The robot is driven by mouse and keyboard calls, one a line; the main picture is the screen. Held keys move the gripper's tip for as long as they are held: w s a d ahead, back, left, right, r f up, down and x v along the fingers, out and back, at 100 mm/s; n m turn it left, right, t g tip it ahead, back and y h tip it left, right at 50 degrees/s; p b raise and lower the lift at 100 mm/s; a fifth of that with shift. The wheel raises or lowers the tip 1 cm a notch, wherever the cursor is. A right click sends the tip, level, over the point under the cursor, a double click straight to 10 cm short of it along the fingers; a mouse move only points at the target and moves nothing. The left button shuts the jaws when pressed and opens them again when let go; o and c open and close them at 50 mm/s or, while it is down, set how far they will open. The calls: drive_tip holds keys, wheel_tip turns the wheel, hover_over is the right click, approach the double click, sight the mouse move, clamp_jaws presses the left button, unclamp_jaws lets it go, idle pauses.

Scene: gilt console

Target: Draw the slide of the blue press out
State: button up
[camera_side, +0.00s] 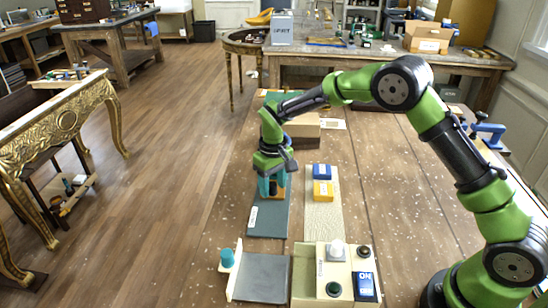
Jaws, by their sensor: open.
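My gripper (271,187) points down over the dark slate-blue board (266,220), left of the middle of the table. Its teal fingers are open. A small orange-yellow patch shows by the fingers; I cannot tell whether it is a separate block between them or touches them. A grey plate with cream edges (262,278) lies at the near edge, with a teal knob (228,258) at its left. I cannot tell for sure which thing is the blue press or its slide. A blue clamp-like device (487,134) stands at the right, apart from my gripper.
A pale board (323,222) carries a blue block (322,171) and a yellow block (323,191), close to the right of my gripper. A cream control box (310,272) with knobs and a blue switch (365,285) is near the front. The table right of the pale board is mostly clear.

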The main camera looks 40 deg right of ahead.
drive_tip(key=shift+c, duration=0.4)
clamp_jaws()
drive_tip(key=shift+a, duration=0.1)
drive_tip(key=s+a, duration=0.8)
drive_tip(key=shift+s+r, duration=0.1)
drive_tip(key=shift+a, duration=0.1)
drive_tip(key=shift+c, duration=0.5)
unclamp_jaws()
drive_tip(key=shift+o, duration=0.9)
wheel_tip(320, 180, up, 17)
